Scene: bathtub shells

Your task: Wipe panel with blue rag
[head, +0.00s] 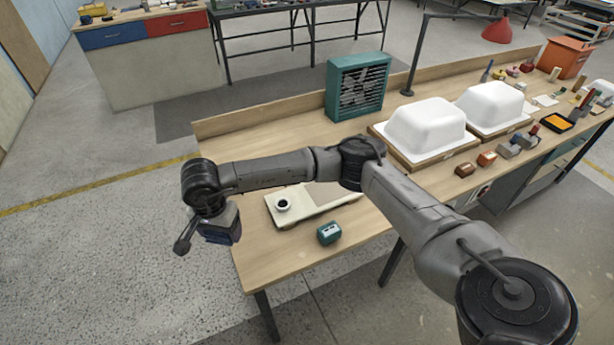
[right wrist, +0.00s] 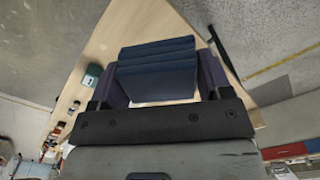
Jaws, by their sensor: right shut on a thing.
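My right gripper (head: 218,226) is shut on the blue rag (head: 223,234), off the near left end of the workbench. In the right wrist view the rag (right wrist: 158,70) is dark blue, folded in layers, and held between the two fingers (right wrist: 158,82). A flat cream panel (head: 318,213) lies on the bench to the right of the gripper, apart from the rag. My right arm passes in front of the panel's far side. My left gripper is not in view.
A small green box (head: 328,233) stands near the bench's front edge. A green fan heater (head: 356,86) is at the back. White tub shells (head: 428,128) and small blocks fill the bench's right part. The bench's left end (head: 258,262) is clear.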

